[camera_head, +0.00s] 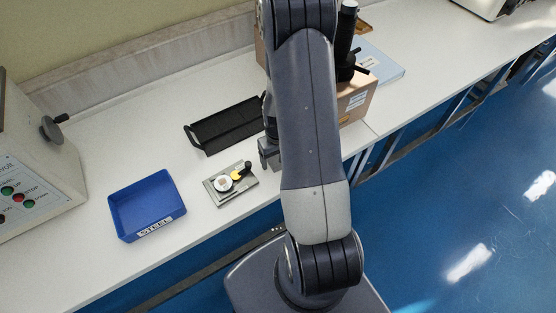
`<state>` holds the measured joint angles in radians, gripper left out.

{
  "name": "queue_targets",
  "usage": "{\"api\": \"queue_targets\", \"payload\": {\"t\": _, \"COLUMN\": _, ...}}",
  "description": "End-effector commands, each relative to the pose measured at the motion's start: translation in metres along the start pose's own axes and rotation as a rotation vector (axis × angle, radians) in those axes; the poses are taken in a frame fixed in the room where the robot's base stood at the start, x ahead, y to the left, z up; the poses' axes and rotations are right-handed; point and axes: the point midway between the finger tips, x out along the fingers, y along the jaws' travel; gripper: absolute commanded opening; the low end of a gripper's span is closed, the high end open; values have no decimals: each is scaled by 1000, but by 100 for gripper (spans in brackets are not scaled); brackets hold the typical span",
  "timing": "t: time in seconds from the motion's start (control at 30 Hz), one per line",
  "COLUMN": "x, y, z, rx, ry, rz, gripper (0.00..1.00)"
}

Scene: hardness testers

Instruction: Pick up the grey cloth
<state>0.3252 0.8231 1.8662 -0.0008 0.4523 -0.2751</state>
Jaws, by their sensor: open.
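I cannot make out a thing that is clearly a grey cloth in the head view. A flat grey rectangle (244,186) lies near the front edge of the bench. It bears a white round piece (223,184), a small yellow piece (236,175) and a black knob-like part (246,167). I cannot tell whether the rectangle is cloth or a plate. My gripper (268,153) is open, partly hidden by my arm, just right of and behind the grey rectangle. No object shows between its fingers. My arm hides part of the bench behind it.
A black tray with handles (205,131) lies behind the grey rectangle. A blue bin labelled STEEL (179,203) stands to the left, near a tester with buttons (30,170). A cardboard box (357,103), a black upright device (346,40) and a pale blue folder (385,68) are right of my arm.

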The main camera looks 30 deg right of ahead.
Motion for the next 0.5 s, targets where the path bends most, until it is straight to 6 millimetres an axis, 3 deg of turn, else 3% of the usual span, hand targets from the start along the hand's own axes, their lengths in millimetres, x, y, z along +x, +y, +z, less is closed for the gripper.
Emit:
{"api": "queue_targets", "payload": {"t": 0.07, "x": 0, "y": 0, "z": 0, "rx": 0, "ry": 0, "rz": 0, "gripper": 75}}
{"api": "queue_targets", "payload": {"t": 0.5, "x": 0, "y": 0, "z": 0, "rx": 0, "ry": 0, "rz": 0, "gripper": 39}}
